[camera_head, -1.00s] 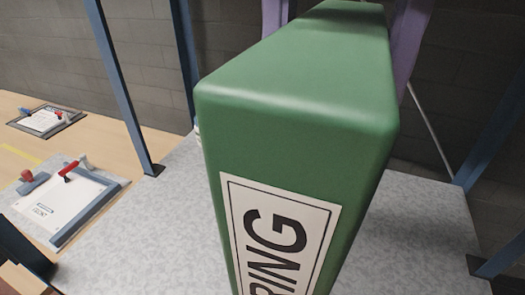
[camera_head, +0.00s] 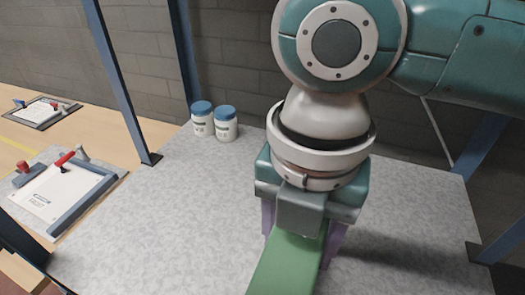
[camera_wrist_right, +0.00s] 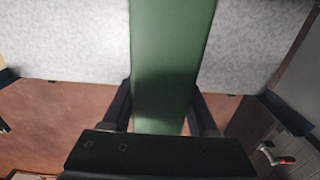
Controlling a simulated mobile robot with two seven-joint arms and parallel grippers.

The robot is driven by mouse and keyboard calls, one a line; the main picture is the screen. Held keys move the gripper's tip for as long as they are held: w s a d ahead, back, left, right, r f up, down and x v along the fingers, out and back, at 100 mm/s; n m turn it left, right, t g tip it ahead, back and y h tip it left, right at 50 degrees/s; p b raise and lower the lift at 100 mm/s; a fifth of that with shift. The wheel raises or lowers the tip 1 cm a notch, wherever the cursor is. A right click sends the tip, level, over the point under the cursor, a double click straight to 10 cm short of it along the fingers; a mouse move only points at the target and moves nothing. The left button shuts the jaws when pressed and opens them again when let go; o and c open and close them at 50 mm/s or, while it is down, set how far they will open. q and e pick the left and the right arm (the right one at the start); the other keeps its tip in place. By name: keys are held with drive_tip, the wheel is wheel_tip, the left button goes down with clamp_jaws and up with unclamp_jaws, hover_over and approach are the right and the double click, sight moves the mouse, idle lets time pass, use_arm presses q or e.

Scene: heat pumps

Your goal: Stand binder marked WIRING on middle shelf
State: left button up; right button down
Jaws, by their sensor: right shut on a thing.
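The green binder (camera_head: 287,268) is at the bottom of the head view, cut off by the frame edge. Its label is out of sight now. My right gripper (camera_head: 301,238) is shut on it from above, one purple finger on each side. In the right wrist view the binder (camera_wrist_right: 172,60) is a green strip between the dark fingers of my right gripper (camera_wrist_right: 163,108). The grey speckled shelf board (camera_head: 190,205) lies below and behind the binder. Whether the binder touches the board cannot be told. My left gripper is out of view.
Two white jars with blue lids (camera_head: 202,120) (camera_head: 225,125) stand at the back left of the board. Blue posts (camera_head: 120,85) frame it. A tray with papers and a red-handled tool (camera_head: 62,190) lies at the left. The board's middle left is clear.

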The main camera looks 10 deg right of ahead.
drive_tip(key=shift+f, duration=0.2)
drive_tip(key=shift+f, duration=0.1)
drive_tip(key=shift+c, duration=0.8)
unclamp_jaws()
wheel_tip(320, 180, up, 12)
drive_tip(key=shift+r, duration=0.2)
